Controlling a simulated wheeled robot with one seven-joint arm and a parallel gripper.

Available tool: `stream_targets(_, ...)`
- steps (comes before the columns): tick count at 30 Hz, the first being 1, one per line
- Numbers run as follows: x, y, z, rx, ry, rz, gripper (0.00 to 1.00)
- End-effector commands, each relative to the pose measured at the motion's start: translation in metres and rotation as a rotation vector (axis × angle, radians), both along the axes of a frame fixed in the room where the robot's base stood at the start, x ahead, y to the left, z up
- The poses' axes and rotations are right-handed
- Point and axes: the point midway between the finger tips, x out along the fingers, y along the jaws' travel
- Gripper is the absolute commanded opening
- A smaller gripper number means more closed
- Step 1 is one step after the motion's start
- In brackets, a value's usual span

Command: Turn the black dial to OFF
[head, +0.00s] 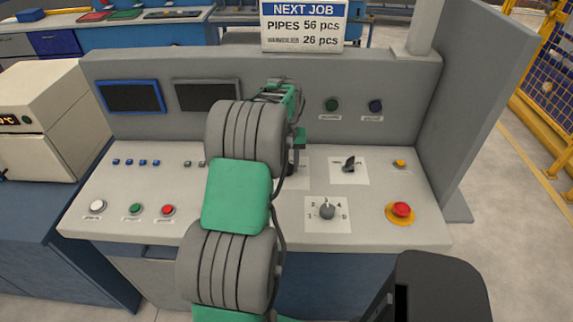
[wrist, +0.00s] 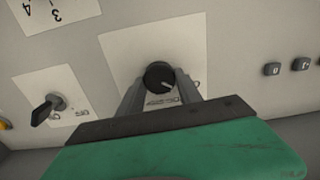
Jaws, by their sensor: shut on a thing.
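The black dial (wrist: 160,74) is a round knob on a white plate (wrist: 122,48) on the grey panel in the wrist view. A white pointer line on it points to the lower right of that picture. My gripper (wrist: 158,86) is shut on the dial, one finger on each side. The lettering by the dial is partly covered and too small to read. In the head view my arm hides most of the dial and its plate (head: 303,172).
A black lever switch (head: 349,164) is to the right, also in the wrist view (wrist: 45,108). A grey numbered dial (head: 327,211) is nearer the front. A red emergency button (head: 402,210) is at the right. The panel's upright back (head: 400,95) stands behind.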

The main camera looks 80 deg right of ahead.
Motion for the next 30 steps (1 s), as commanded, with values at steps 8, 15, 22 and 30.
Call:
stream_targets(8,0.0006,-0.0009,0.0013,-0.004,0.0,0.105,0.01)
stream_targets(15,0.0006,-0.0008,0.0016,-0.003,0.0,0.131,0.01)
stream_targets(22,0.0007,-0.0007,0.0016,-0.003,-0.001,0.132,0.01)
stream_targets(30,0.0006,-0.0004,0.001,-0.002,-0.001,0.131,0.58)
